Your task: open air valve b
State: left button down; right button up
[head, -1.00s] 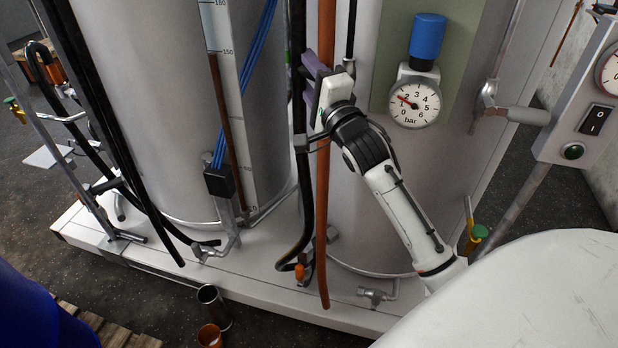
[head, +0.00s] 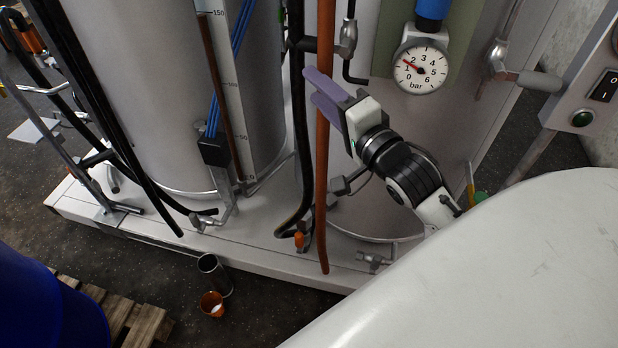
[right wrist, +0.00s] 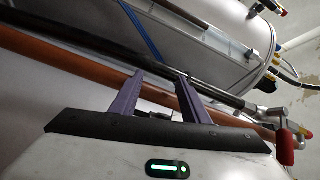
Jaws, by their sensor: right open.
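My right gripper (head: 310,84) is open and empty, its purple fingers pointing up-left beside the orange-brown hose (head: 321,180). In the right wrist view its fingers (right wrist: 160,76) are spread, with the same hose (right wrist: 65,60) running behind them. A metal valve fitting (head: 348,38) sits just above the gripper in the head view, apart from it. Another valve with a grey lever (head: 538,80) is to the right of the gauge. The right wrist view shows a red handle (right wrist: 285,148) on a metal fitting at the right. No label marks which is air valve b.
A pressure gauge (head: 420,67) hangs under a blue regulator (head: 432,10). A black hose (head: 300,130) runs down left of the gripper. A control box (head: 590,95) stands at the right.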

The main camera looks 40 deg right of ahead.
jog(key=s+a+f+n+g, duration=0.2)
jog(key=f+n, duration=0.1)
jog(key=f, duration=0.6)
jog(key=s+a+f+n+g+y, duration=0.1)
jog(key=s+a+f+n+g, duration=0.1)
jog(key=f, duration=0.7)
jog(key=shift+s+a+f+n+b, duration=0.15)
jog(key=shift+s+a+n+b, duration=0.2)
jog(key=shift+a+n, duration=0.65)
jog(key=shift+d, duration=0.15)
